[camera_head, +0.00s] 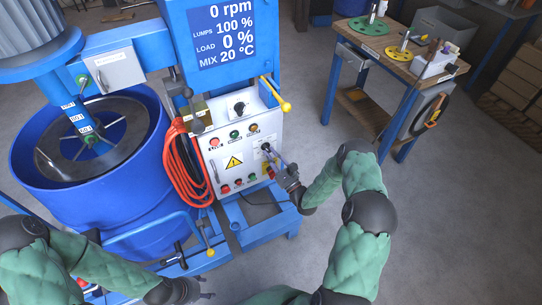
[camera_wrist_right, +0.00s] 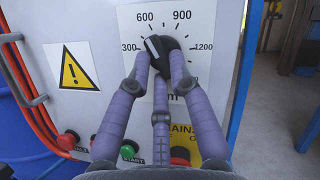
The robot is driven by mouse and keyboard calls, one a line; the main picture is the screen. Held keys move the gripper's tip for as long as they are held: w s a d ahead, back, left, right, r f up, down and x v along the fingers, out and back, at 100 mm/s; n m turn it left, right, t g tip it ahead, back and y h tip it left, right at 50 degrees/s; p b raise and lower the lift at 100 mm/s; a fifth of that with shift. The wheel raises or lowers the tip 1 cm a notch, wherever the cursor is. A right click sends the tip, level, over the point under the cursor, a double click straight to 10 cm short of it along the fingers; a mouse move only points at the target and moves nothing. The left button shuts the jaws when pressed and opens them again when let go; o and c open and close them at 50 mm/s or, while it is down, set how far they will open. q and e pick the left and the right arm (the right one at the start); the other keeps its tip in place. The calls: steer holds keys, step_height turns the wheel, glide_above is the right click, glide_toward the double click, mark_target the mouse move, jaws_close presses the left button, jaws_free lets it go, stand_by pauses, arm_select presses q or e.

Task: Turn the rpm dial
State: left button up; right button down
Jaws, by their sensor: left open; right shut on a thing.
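The rpm dial (camera_wrist_right: 158,46) is a black knob on a white scale marked 300, 600, 900 and 1200 in the right wrist view. Its white pointer line points up and left, near 600. My right gripper (camera_wrist_right: 162,72) has its purple fingers shut on the dial, and they cover its lower part. In the head view the dial (camera_head: 265,147) sits at the right of the control panel, with my right gripper (camera_head: 273,160) at it. The display (camera_head: 226,36) reads 0 rpm. My left gripper (camera_head: 207,292) is open and empty at the bottom, below the mixer's base.
A blue drum (camera_head: 40,165) stands left. A wooden workbench (camera_head: 385,62) stands back right. Floor between is clear.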

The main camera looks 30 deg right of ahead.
stand_by(0.4)
steer(key=c, duration=1.1)
jaws_free()
steer(key=v, duration=1.2)
